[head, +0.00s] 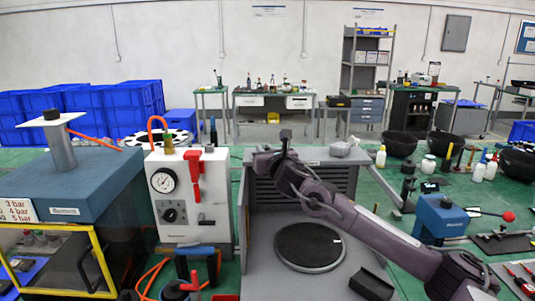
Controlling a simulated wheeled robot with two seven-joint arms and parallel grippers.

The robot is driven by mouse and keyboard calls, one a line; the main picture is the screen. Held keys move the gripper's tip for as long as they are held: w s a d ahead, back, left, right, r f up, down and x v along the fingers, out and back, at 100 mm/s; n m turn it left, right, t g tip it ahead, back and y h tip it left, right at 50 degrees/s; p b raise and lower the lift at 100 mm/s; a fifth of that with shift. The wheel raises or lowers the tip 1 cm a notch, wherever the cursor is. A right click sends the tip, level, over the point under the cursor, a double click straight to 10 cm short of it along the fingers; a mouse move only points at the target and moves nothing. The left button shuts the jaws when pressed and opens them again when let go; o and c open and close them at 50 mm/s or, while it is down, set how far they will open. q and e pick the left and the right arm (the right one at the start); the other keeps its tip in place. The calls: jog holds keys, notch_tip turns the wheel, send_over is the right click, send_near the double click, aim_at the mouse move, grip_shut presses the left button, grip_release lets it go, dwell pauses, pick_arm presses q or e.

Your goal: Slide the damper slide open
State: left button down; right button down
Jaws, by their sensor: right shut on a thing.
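My right arm reaches in from the lower right across the front of a grey open-fronted rack bay (352,172). My right gripper (283,150) is at the upper edge of the bay's louvred back panel (312,187). It is shut on a small dark part there, which I take to be the handle of the damper slide. The gripper and wrist cover most of this part, and I cannot tell how far the slide stands open. A round black plate (309,246) lies on the bay floor. My left gripper is not clearly in view.
A blue-topped cabinet (75,185) is further left. A blue box (440,217), black bowls (399,143) and bottles stand on the green bench at right.

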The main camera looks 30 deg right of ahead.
jog(key=shift+a+r, duration=0.1)
jog(key=c, duration=1.7)
grip_release()
jog(key=shift+c, duration=0.2)
jog(key=shift+o, duration=1.4)
jog(key=shift+w+a, duration=0.1)
jog(key=shift+a, duration=0.1)
pick_arm(q)
jog(key=shift+w+d, duration=0.2)
jog(key=shift+w, duration=0.7)
jog(key=shift+s, duration=0.15)
pick_arm(e)
jog(key=shift+d, duration=0.1)
